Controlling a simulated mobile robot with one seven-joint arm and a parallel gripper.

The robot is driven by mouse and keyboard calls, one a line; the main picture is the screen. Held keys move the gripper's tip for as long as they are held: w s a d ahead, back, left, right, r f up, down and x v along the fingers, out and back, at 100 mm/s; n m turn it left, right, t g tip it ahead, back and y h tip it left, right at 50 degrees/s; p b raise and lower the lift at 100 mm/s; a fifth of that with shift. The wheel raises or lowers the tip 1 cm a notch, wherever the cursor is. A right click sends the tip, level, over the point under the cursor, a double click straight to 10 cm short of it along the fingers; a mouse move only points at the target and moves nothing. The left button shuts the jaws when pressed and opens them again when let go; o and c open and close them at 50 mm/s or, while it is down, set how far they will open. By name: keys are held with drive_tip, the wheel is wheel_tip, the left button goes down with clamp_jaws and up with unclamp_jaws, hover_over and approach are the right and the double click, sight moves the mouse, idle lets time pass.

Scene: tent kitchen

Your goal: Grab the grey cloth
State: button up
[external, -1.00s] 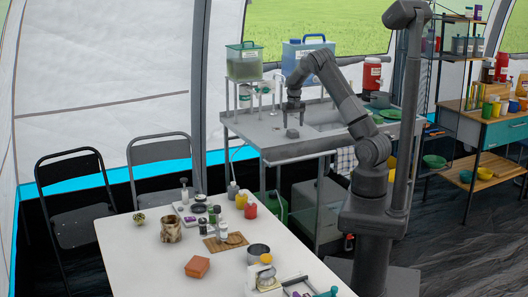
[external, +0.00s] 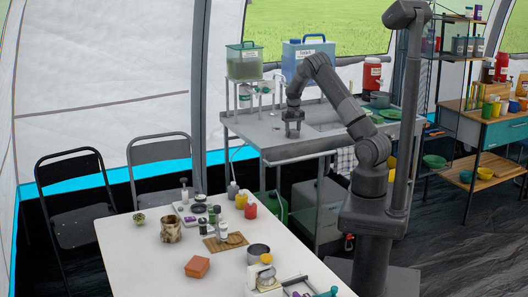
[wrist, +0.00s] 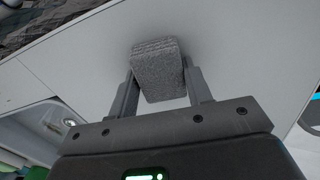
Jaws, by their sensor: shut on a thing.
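The grey cloth (wrist: 158,72) shows in the wrist view as a small, thick, speckled grey block, like a tight fold. It sits between the two fingers of my gripper (wrist: 160,88), one finger on each side of it. The gripper is shut on the cloth. In the external view my gripper (external: 293,134) points down at the left part of the grey counter (external: 254,132), at or just above its top. The cloth is too small there to make out apart from the fingers. I cannot tell whether it touches the counter.
A green-tinted container (external: 244,62) and a blue water jug (external: 306,55) stand on a raised rack behind my gripper. A sink (external: 322,118) and green plates (external: 389,113) are to the right. The counter around the gripper is mostly clear.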

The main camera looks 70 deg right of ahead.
drive_tip(key=shift+c, duration=1.2)
drive_tip(key=shift+r, duration=0.1)
